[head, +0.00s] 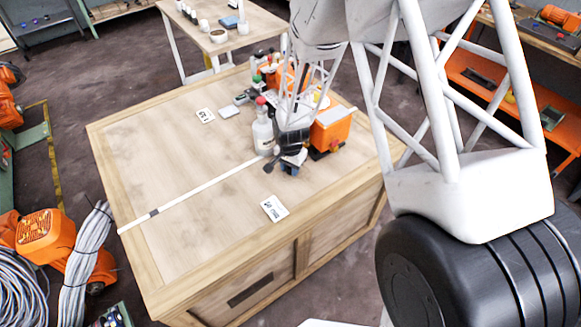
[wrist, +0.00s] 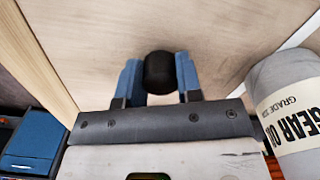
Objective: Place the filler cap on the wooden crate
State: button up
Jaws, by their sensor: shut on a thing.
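The filler cap, a black rounded piece (wrist: 160,72), sits between the two blue fingertips of my gripper (wrist: 159,82) in the wrist view. The fingers are shut on it from both sides. In the head view my gripper (head: 291,165) is low over the right part of the wooden crate (head: 190,185), near its front right edge. The crate's pale top shows behind the cap in the wrist view (wrist: 215,35). I cannot tell whether the cap touches the crate top.
A gear oil bottle (head: 263,136) stands close beside my gripper and also shows in the wrist view (wrist: 290,100). An orange box (head: 331,131) and several small items crowd the crate's back right. A white strip (head: 185,193) crosses the top. The left and front are mostly clear.

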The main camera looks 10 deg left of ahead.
jog(key=shift+f, duration=0.15)
jog(key=o, duration=1)
jog(key=shift+c, duration=0.2)
jog(key=shift+r, duration=0.2)
notch_tip(320, 180, up, 12)
dwell(0.6)
